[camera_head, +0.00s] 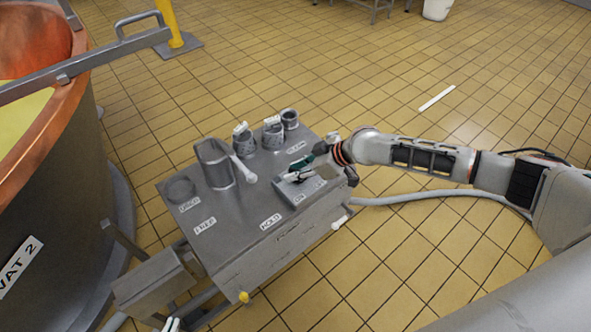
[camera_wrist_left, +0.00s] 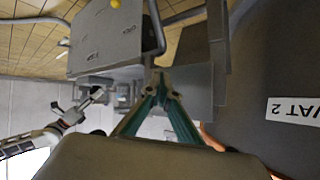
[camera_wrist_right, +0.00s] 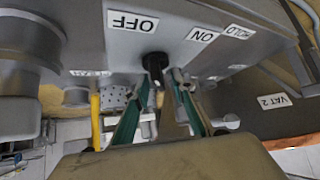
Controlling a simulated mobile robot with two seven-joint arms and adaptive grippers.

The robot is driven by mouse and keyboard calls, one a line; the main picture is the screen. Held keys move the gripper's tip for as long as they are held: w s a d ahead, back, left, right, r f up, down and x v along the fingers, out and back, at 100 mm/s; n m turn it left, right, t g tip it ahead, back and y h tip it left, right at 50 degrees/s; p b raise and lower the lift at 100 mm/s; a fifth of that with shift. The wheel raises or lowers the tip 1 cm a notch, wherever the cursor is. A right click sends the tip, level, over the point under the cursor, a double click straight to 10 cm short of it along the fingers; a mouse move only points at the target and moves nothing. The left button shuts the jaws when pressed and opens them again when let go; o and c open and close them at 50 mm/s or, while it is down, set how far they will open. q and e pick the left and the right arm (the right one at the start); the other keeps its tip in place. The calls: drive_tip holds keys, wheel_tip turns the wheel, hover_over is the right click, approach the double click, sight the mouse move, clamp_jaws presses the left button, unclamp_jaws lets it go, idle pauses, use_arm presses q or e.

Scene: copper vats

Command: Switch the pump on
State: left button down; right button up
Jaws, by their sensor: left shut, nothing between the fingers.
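The pump's switch box (camera_head: 308,187) sits on the right end of a grey steel stand. In the right wrist view, which shows it upside down, are its OFF label (camera_wrist_right: 133,22), its ON label (camera_wrist_right: 201,35) and a black switch knob (camera_wrist_right: 154,62). My right gripper (camera_head: 294,175) is over the box, also seen in its wrist view (camera_wrist_right: 162,80). Its green fingers are apart, with tips close to the knob; whether they touch it is unclear. My left gripper (camera_head: 173,325) is low at the bottom edge, its tips together and empty in the left wrist view (camera_wrist_left: 158,84).
The stand top (camera_head: 235,210) bears jars (camera_head: 243,139), a scoop-like container (camera_head: 213,163) and labels, including HOLD. A copper vat (camera_head: 50,160) marked VAT 2 stands at left. A smaller grey box (camera_head: 155,283) is at the stand's lower left.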

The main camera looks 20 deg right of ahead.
clamp_jaws()
use_arm(q)
drive_tip(key=shift+s+f, duration=0.2)
drive_tip(key=shift+s, duration=0.05)
